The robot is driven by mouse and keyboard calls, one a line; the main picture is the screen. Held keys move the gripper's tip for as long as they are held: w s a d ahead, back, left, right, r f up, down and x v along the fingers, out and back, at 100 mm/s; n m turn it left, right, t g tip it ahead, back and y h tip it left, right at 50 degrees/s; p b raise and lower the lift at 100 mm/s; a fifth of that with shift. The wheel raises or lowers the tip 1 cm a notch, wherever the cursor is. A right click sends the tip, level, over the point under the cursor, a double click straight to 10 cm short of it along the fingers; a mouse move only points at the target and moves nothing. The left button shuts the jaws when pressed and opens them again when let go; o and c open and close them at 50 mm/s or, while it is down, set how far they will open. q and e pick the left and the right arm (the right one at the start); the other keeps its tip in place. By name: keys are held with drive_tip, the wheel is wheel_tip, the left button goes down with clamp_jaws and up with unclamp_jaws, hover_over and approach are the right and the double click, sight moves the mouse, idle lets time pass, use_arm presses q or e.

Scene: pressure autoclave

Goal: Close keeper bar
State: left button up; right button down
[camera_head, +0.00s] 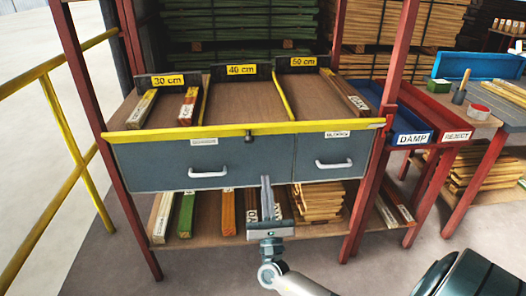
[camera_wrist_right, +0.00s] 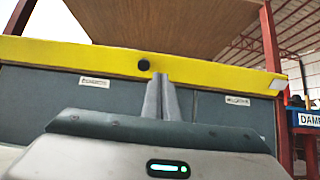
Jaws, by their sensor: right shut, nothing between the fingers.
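A long yellow bar (camera_head: 180,133), which looks like the keeper bar, runs along the front edge of the sorting bench above two grey drawers. It also spans the right wrist view (camera_wrist_right: 80,54). A small black knob (camera_head: 248,135) sits on its front face near the middle; it also shows in the right wrist view (camera_wrist_right: 144,65). My right gripper (camera_head: 266,181) is shut and empty, pointing up in front of the drawers, below and slightly right of the knob. In the right wrist view its closed fingertips (camera_wrist_right: 161,76) overlap the bar's lower edge; contact is unclear. My left gripper is out of view.
The left drawer (camera_head: 165,165) and right drawer (camera_head: 335,150) are shut, with white handles. Red posts (camera_head: 89,100) frame the bench. A blue DAMP tray (camera_head: 405,122) and red REJECT tray (camera_head: 446,121) stand right.

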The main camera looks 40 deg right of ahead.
drive_tip(key=p, duration=0.2)
approach(261, 129)
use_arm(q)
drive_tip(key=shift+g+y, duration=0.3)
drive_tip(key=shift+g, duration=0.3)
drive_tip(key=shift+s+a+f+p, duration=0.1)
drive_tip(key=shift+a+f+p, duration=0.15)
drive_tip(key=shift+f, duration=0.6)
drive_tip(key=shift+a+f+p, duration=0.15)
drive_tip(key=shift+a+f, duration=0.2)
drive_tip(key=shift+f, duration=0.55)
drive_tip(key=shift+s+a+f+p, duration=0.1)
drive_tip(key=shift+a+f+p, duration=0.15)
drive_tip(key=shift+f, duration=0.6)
use_arm(e)
drive_tip(key=shift+x, duration=3.3)
drive_tip(key=shift+s+r, duration=0.1)
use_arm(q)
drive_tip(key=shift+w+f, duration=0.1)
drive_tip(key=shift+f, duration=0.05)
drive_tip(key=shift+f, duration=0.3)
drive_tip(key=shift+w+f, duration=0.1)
